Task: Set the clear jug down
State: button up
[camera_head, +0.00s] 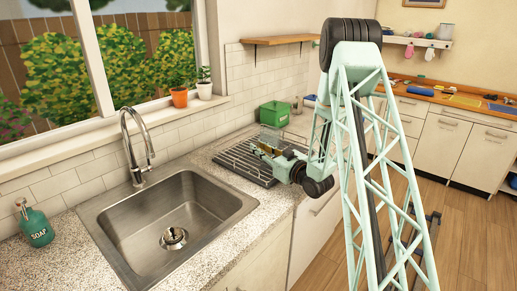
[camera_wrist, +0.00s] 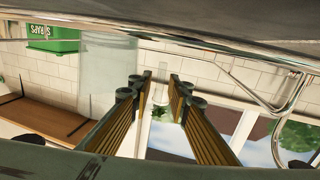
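The clear jug (camera_wrist: 108,72) is see-through and faint. In the wrist view, which shows the room upside down, it is left of the fingers with its base end at the counter side, and it looks upright. In the head view the jug (camera_head: 271,136) shows faintly at the rack, partly behind my gripper (camera_head: 265,150). In the wrist view my gripper (camera_wrist: 160,78) has its two fingers apart. A narrow clear upright piece, apparently the jug's handle, shows between the fingertips with a gap on each side. Whether the base touches the rack is hard to see.
A dark drying rack (camera_head: 242,163) lies on the speckled counter, right of the steel sink (camera_head: 165,225) and tap (camera_head: 135,145). A green scraps box (camera_head: 275,113) stands behind. A soap bottle (camera_head: 35,224) is left of the sink.

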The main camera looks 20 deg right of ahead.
jog(key=shift+r, duration=0.2)
dwell(0.4)
jog(key=shift+p+v, duration=0.6)
jog(key=shift+v, duration=5.45)
jog(key=shift+w+a, duration=0.15)
